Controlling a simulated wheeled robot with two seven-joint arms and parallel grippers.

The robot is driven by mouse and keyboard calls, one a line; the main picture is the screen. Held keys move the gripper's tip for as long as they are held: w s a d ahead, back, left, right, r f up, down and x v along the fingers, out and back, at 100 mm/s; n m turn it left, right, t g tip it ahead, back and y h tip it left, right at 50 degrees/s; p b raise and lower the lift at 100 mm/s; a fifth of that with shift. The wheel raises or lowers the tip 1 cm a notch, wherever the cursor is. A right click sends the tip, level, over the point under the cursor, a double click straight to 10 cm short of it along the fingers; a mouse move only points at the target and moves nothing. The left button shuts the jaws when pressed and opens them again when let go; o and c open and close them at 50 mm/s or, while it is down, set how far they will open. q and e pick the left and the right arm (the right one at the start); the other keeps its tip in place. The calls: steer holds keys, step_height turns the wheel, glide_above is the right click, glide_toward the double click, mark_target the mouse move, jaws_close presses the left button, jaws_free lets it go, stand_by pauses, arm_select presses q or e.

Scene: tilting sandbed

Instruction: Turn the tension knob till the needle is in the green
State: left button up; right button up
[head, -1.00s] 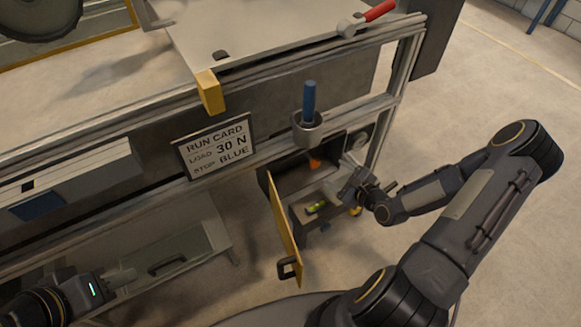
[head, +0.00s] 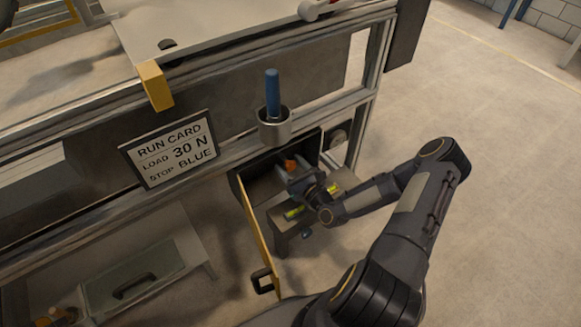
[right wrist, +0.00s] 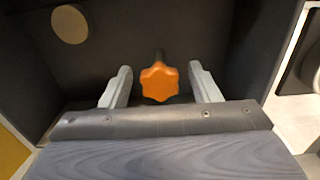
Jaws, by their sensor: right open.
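The orange lobed knob (head: 290,165) sits inside the dark open box (head: 236,188) under the bench rail. In the right wrist view the knob (right wrist: 159,81) is on a short stem, centred between my two fingertips. My right gripper (head: 294,178) reaches into the box opening and is open; in the wrist view its fingers (right wrist: 162,86) stand either side of the knob with gaps. No needle or green band can be made out.
A yellow door (head: 255,235) stands open left of the box. A run card (head: 170,150) reads load 30 N, stop blue. A blue-handled tool stands in a grey cup (head: 274,128) above. A plain tan disc (right wrist: 69,24) is on the box's back wall. Floor is clear to the right.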

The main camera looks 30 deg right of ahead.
steer(key=shift+w, duration=0.1)
steer(key=c, duration=1)
steer(key=shift+o, duration=0.2)
